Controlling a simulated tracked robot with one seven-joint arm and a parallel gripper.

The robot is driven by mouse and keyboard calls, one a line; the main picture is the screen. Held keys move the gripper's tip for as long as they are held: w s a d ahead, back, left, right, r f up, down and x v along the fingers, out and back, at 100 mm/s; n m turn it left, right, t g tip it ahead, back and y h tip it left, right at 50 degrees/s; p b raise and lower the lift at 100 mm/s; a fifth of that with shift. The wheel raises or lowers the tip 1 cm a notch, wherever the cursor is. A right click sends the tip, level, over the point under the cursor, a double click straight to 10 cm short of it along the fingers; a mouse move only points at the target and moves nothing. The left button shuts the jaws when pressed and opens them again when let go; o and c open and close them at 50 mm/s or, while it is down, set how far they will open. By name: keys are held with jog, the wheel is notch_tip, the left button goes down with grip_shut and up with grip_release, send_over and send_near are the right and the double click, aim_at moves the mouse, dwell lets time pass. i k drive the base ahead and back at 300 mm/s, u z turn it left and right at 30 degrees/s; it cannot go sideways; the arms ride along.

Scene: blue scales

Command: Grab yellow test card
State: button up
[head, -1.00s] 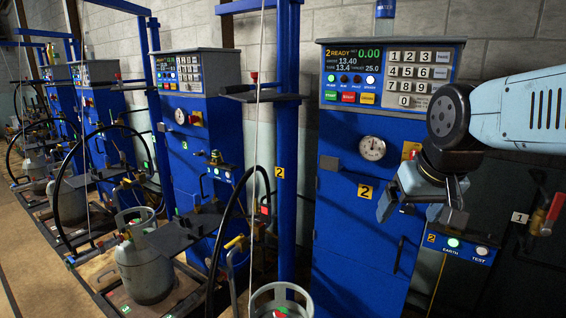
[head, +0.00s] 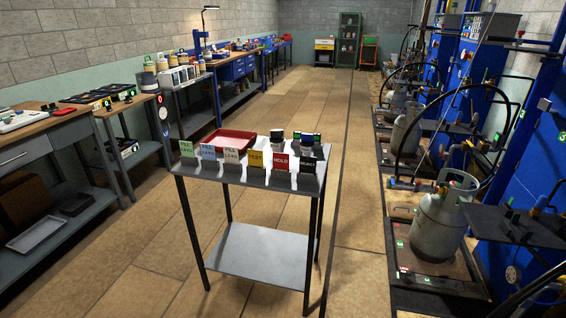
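The yellow test card (head: 255,160) stands upright in a holder along the front edge of a small grey table (head: 240,179). It is in a row of cards, between a pale card (head: 232,155) on its left and a red HOLD card (head: 281,163) on its right. My gripper and arm are not in the current head view, so I cannot see their state now.
A green card (head: 187,149), a blue card (head: 208,152) and a dark card (head: 308,165) share the row. A red tray (head: 230,139) sits behind them. Workbenches (head: 60,133) line the left; gas cylinders (head: 446,215) and blue scales line the right. Floor (head: 300,85) beyond is clear.

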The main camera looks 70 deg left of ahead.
aim_at(256, 158)
jog(key=u, duration=0.6)
jog(key=k, duration=0.65)
jog(key=u, duration=0.8)
jog(key=k, duration=0.65)
jog(key=u, duration=0.95)
jog(key=i, duration=1.6)
jog(key=z, duration=2.55)
